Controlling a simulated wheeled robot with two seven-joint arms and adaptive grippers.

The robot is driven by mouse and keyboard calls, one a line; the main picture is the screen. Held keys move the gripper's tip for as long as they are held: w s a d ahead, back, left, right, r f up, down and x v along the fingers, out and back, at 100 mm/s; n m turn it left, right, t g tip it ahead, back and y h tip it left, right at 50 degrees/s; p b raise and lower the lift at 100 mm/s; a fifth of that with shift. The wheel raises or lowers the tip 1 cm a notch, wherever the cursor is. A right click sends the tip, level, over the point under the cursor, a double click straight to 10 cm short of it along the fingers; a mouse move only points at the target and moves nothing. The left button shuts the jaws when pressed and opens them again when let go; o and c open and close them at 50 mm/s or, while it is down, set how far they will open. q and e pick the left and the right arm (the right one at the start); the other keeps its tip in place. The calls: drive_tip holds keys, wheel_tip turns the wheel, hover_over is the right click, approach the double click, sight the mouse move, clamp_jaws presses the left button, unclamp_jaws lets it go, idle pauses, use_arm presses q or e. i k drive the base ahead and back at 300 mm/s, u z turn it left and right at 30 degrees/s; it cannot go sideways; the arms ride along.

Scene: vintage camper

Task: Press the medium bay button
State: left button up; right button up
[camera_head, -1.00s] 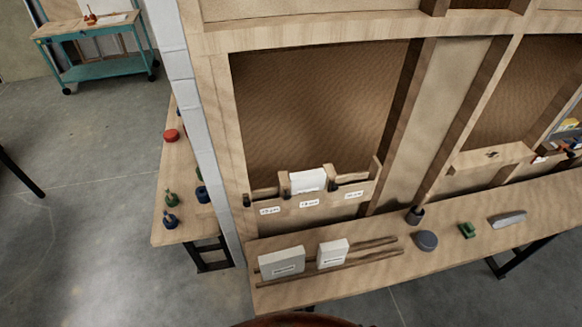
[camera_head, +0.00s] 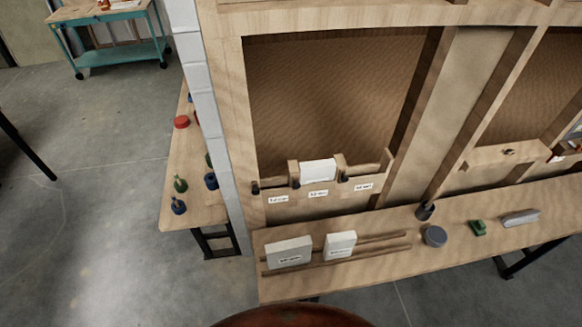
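A wooden rack (camera_head: 325,204) with bays side by side sits low in the wall opening, above the back of the workbench. Its front carries three small white labels, a left one (camera_head: 278,199), a middle one (camera_head: 318,193) and a right one (camera_head: 363,187); their print is too small to read. A white block (camera_head: 318,170) stands in the middle bay. Small dark parts show at the bays, but I cannot tell which of them is the medium bay button. Neither of my grippers is in view.
On the workbench (camera_head: 375,276), two white blocks (camera_head: 289,252) (camera_head: 340,245) stand by wooden rails. A grey round thing (camera_head: 435,236), a green block (camera_head: 477,228) and a grey bar (camera_head: 520,218) lie to the right. A side bench (camera_head: 180,205) holds small items. Open floor lies left.

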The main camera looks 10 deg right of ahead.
sight(296, 184)
drive_tip(key=k, duration=1.3)
drive_tip(key=u, duration=0.7)
drive_tip(key=i, duration=1.2)
drive_tip(key=z, duration=0.35)
